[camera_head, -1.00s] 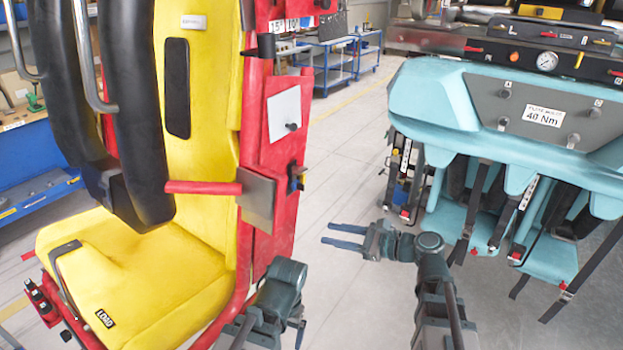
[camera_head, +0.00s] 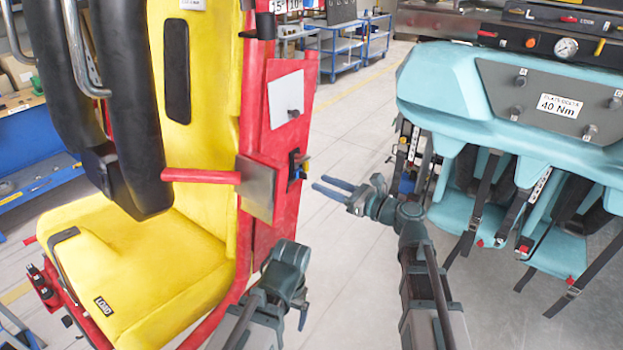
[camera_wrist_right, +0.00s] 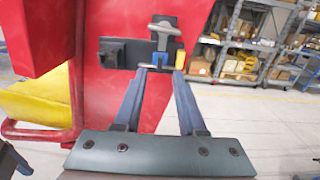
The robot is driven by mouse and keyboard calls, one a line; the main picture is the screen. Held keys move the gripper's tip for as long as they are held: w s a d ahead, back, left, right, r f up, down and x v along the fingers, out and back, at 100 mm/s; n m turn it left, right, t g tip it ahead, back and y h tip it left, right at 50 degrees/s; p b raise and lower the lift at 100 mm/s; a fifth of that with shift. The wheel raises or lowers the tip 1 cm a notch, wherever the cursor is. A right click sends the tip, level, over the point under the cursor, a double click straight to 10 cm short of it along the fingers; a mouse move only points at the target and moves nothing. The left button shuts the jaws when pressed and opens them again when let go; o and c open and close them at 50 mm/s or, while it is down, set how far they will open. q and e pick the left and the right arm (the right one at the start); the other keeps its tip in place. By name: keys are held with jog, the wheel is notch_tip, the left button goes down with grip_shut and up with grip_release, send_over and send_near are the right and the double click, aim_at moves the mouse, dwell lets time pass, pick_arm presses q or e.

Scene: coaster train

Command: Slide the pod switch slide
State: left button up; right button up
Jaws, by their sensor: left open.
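The pod switch slide appears to be the small black fitting (camera_head: 295,167) on the red side panel of the yellow seat. In the right wrist view it shows as a black plate (camera_wrist_right: 117,53) with a grey T-shaped handle (camera_wrist_right: 162,40), a blue part below and a yellow part at its right. My right gripper (camera_head: 333,189) is open and empty, to the right of the fitting and apparently apart from it. In the wrist view its fingertips (camera_wrist_right: 160,73) flank the lower end of the fitting. My left gripper (camera_head: 303,318) is open, low beside the seat's base.
A red bar with a grey plate (camera_head: 257,188) juts from the seat side, left of the fitting. A white panel with a dark knob (camera_head: 286,98) is above it. A teal seat unit (camera_head: 450,95) stands at right. Clear floor lies between the two units.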

aim_at(306, 177)
jog(key=shift+x, duration=2.4)
jog(key=shift+c, duration=0.3)
grip_shut()
jog(key=shift+s, duration=0.1)
